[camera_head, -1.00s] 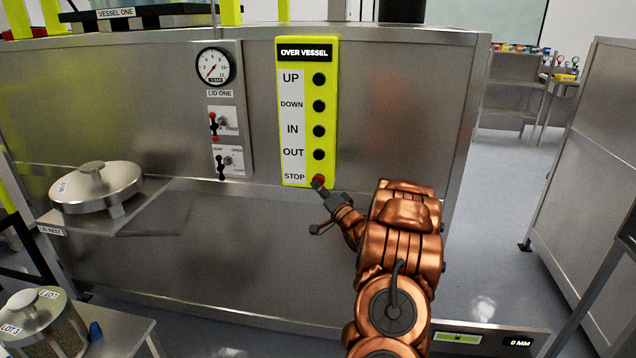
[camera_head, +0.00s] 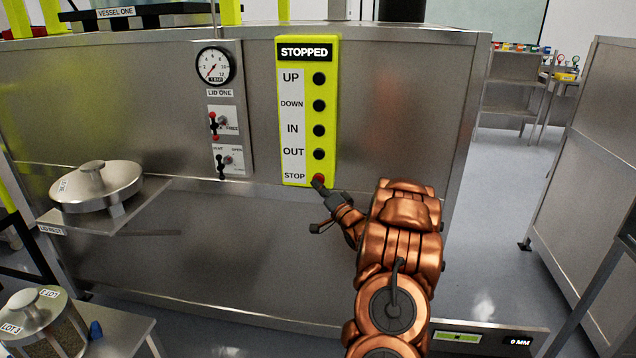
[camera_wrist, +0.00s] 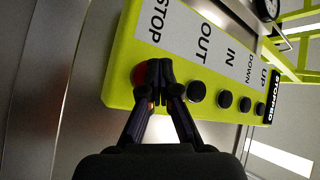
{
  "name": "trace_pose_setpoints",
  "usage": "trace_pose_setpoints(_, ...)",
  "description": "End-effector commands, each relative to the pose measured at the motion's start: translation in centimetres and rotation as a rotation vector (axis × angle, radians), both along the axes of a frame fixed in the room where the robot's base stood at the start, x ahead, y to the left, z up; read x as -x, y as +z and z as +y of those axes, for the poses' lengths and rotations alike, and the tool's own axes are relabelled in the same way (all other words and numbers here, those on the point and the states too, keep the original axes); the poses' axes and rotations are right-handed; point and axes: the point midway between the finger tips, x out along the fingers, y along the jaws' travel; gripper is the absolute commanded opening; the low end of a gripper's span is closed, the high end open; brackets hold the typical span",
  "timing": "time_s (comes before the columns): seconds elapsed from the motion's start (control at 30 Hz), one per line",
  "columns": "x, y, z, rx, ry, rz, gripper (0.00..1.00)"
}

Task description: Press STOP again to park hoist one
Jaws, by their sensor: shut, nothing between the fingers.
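The yellow-green hoist control panel (camera_head: 309,110) is mounted on the steel cabinet front. Its display (camera_head: 304,53) reads "STOPPED". Black buttons for UP, DOWN, IN and OUT run down its right side, with the red STOP button (camera_head: 319,178) at the bottom. My gripper (camera_head: 320,186) is shut and empty, its fingertips at the STOP button and partly covering it. In the wrist view the shut fingertips (camera_wrist: 153,66) lie over the edge of the red button (camera_wrist: 139,74). I cannot tell whether they touch it.
A pressure gauge (camera_head: 215,66) and two small lever valves are left of the panel. A round steel lid (camera_head: 96,187) rests on the lid rest at left. A lidded LOT jar (camera_head: 42,322) stands at lower left. Open floor lies right of the cabinet.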

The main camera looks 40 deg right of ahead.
Motion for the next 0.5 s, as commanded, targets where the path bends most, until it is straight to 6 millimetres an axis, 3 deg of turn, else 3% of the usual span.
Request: trace_pose_setpoints(0.5,0.9,0.0,1.1,-0.001,0.0,0.0,0.0)
